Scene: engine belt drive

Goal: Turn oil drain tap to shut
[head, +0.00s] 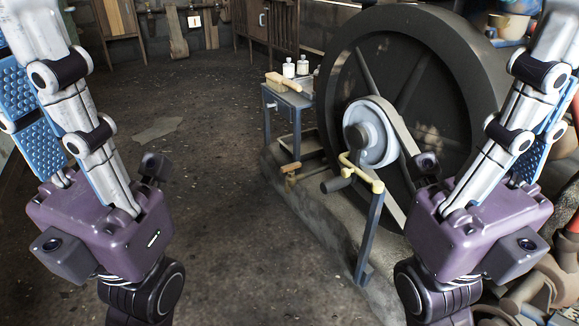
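No part is clearly recognisable as the oil drain tap. A small brass-brown fitting (291,178) with a short handle sits low by the engine bed, left of the flywheel; it is too small to read its position. A bent brass-coloured bar (362,172) with a dark grip stands in front of the pulley, at the top of a blue-grey post. My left gripper (50,95) is raised at the left edge, fingers upward and spread, empty. My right gripper (525,110) is raised at the right edge, also spread and empty. Neither touches anything.
A large dark flywheel (455,75) with a light pulley (378,135) and belt stands on a concrete bed (300,205). A small blue-grey side table (290,97) holds a brush and white bottles. Floor (215,130) at left is open.

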